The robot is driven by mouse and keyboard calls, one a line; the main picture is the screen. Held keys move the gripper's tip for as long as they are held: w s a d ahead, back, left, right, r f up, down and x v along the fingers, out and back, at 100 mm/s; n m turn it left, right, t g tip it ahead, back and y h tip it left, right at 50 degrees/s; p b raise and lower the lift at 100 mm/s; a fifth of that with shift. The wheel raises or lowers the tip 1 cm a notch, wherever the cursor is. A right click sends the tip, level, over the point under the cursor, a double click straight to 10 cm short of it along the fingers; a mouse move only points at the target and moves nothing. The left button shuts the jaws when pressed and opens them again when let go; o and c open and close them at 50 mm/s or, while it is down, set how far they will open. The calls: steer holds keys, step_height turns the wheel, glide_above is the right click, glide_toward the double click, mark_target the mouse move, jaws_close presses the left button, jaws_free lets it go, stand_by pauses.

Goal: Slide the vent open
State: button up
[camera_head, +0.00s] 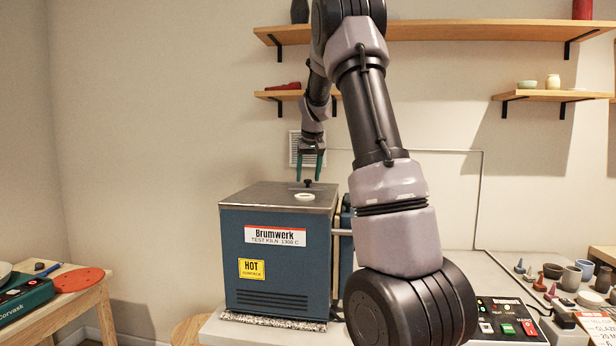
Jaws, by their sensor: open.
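A blue test kiln (253,268) with a grey metal top stands at the left end of the table. On its top lie a white ring (304,197) and, behind it, a small dark knob (308,183) on a thin dark slide, which looks like the vent. My gripper (310,178) points down just above the knob. Its two green-tipped fingers are apart, one on each side of the knob as seen from here. I cannot tell whether they touch it or how deep they reach around it. A white wall grille (296,149) shows behind the gripper.
My arm crosses the middle of the view and hides part of the kiln's right side. A control box (508,320) and several small pots and cones stand at the right. Shelves (480,31) hang above. A side table (70,300) is at the left.

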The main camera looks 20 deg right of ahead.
steer(key=shift+f, duration=0.25)
jaws_close()
steer(key=shift+d, duration=0.1)
stand_by(1.2)
